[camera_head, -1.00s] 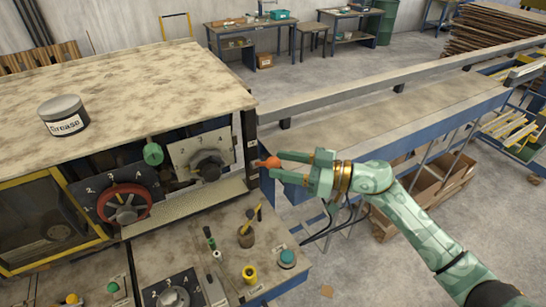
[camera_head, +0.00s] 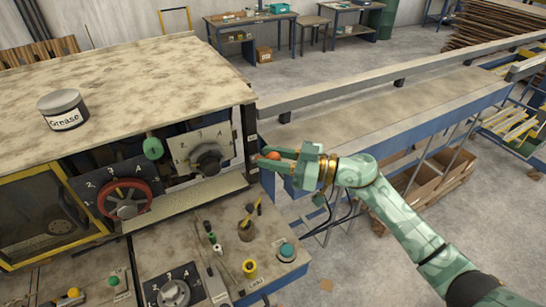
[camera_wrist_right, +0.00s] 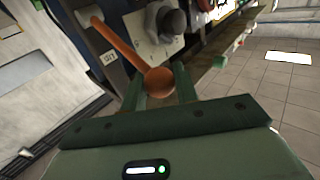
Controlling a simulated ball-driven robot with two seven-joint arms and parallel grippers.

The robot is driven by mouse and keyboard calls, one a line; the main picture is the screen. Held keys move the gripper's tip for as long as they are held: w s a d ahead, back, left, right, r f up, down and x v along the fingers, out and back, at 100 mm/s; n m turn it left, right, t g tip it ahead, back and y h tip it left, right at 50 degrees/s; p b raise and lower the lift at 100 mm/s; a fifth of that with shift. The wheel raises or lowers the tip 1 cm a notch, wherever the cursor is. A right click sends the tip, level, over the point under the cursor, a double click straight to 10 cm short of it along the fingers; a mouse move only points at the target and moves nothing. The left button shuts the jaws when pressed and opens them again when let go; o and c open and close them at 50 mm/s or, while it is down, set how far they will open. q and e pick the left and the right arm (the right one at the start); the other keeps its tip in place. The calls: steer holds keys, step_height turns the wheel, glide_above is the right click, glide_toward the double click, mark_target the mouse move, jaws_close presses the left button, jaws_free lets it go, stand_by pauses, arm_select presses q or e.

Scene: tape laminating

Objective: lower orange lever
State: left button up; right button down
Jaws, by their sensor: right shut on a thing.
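The orange lever (camera_wrist_right: 120,45) runs from its pivot at the upper left of the right wrist view to a round ball end (camera_wrist_right: 158,80). In the head view only its orange ball (camera_head: 272,156) shows, at the right side of the machine. My right gripper (camera_head: 275,161) reaches it from the right, with one finger on either side of the ball. In the right wrist view the two fingers (camera_wrist_right: 160,90) flank the ball and are shut on it. The lever's shaft is mostly hidden in the head view. My left gripper is not in view.
The machine's front has a red handwheel (camera_head: 126,199), a dark knob (camera_head: 208,161) and a green knob (camera_head: 153,148). A lower control panel (camera_head: 225,215) carries small levers and buttons. A grease tin (camera_head: 64,110) stands on top. A long blue-framed bench (camera_head: 400,117) lies behind my right arm.

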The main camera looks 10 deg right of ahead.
step_height(320, 180, down, 7)
steer(key=s+d+n+y+b, duration=0.1)
steer(key=n+y+b, duration=0.3)
steer(key=b, duration=0.7)
steer(key=shift+s+n, duration=0.4)
steer(key=shift+s, duration=0.4)
steer(key=shift+f, duration=0.1)
